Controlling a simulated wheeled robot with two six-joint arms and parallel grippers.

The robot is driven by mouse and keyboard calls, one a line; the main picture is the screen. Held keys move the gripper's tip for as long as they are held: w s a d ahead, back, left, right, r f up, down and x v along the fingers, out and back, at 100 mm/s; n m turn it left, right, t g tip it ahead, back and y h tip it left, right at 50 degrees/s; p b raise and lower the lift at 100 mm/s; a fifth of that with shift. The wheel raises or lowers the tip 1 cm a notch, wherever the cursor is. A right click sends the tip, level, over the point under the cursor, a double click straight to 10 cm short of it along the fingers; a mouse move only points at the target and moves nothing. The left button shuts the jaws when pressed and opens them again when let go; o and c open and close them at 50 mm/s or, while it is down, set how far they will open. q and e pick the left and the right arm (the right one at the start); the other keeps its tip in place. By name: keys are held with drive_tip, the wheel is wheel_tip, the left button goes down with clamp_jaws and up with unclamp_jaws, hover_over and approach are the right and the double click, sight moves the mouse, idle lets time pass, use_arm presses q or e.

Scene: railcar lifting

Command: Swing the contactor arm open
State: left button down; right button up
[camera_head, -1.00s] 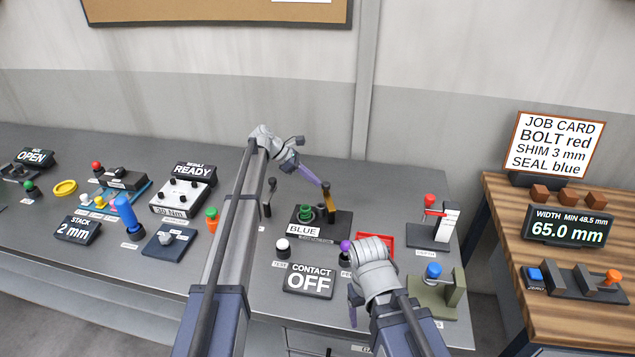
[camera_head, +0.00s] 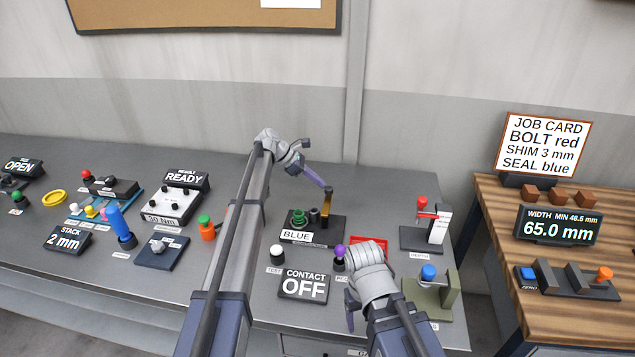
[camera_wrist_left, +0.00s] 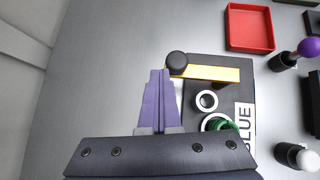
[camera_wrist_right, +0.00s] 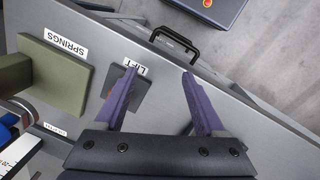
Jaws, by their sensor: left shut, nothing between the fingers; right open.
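The contactor arm, a yellow bar (camera_head: 326,204) with a black knob, sits on the right side of a black base (camera_head: 336,226) labelled BLUE. In the left wrist view the bar (camera_wrist_left: 218,74) runs along one edge of the base. Its knob (camera_wrist_left: 177,62) overhangs that edge. My left gripper (camera_head: 327,186) is shut and empty, its tips right beside the knob; it also shows in the left wrist view (camera_wrist_left: 159,72). I cannot tell whether they touch. My right gripper (camera_wrist_right: 159,72) is open and empty above the bench's front part, near a LIFT label.
A CONTACT OFF display (camera_head: 303,286) stands in front of the base. A white-topped knob (camera_head: 277,252), a purple-topped knob (camera_head: 340,253) and a red tray (camera_wrist_left: 250,27) are close by. The bench behind the base is clear.

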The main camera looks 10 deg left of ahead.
idle(0.3)
drive_tip(key=shift+w+a, duration=0.1)
drive_tip(key=shift+a, duration=0.2)
use_arm(q)
drive_tip(key=w+a+r+p, duration=0.4)
drive_tip(key=a+r+p, duration=0.3)
drive_tip(key=a, duration=0.3)
drive_tip(key=shift+a, duration=0.15)
use_arm(e)
wheel_tip(320, 180, up, 7)
drive_tip(key=shift+a, duration=0.2)
